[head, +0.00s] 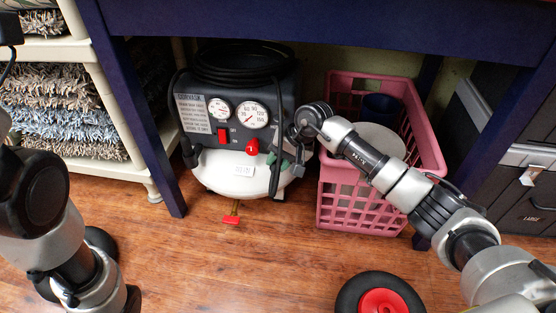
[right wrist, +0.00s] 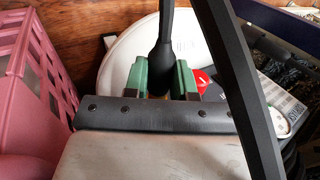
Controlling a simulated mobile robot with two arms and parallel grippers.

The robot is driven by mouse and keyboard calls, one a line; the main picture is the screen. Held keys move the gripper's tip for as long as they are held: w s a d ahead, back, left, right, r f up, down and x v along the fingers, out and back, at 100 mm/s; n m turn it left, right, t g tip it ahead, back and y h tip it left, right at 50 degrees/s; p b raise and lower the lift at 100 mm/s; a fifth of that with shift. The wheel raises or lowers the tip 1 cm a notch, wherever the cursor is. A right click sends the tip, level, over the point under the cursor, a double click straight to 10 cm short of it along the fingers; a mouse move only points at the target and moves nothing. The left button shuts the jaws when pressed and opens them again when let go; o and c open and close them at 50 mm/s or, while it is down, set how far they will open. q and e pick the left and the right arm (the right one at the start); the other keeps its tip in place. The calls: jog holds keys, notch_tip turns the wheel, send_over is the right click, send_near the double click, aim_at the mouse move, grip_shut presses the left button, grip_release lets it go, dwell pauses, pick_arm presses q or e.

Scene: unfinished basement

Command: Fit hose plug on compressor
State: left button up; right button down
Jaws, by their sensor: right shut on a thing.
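The compressor (head: 237,170) stands on the floor under the blue table, with a white tank, two gauges, a red switch and a red knob (head: 253,147). Its tank (right wrist: 117,62) also shows in the right wrist view. A black hose (head: 235,62) lies coiled on top, and a black length hangs down the front right. My right gripper (head: 287,162) is at the compressor's right front. In the right wrist view its green-padded fingers (right wrist: 164,80) are shut on the black hose plug (right wrist: 164,58). The plug's tip is hidden, so I cannot tell whether it touches a fitting. My left gripper is out of view.
A pink basket (head: 360,206) holding a blue cup (head: 381,107) stands just right of the compressor, below my right arm. The blue table (head: 330,18) overhangs both, with a leg (head: 139,125) at left. Shelves with rugs (head: 65,100) stand left.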

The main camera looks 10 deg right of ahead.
jog(key=c, duration=1.2)
grip_release()
jog(key=shift+w+d+r, duration=0.2)
jog(key=shift+w+r, duration=0.05)
jog(key=shift+w, duration=0.05)
jog(key=o, duration=0.4)
jog(key=shift+s+a+f, duration=0.1)
jog(key=shift+c, duration=0.2)
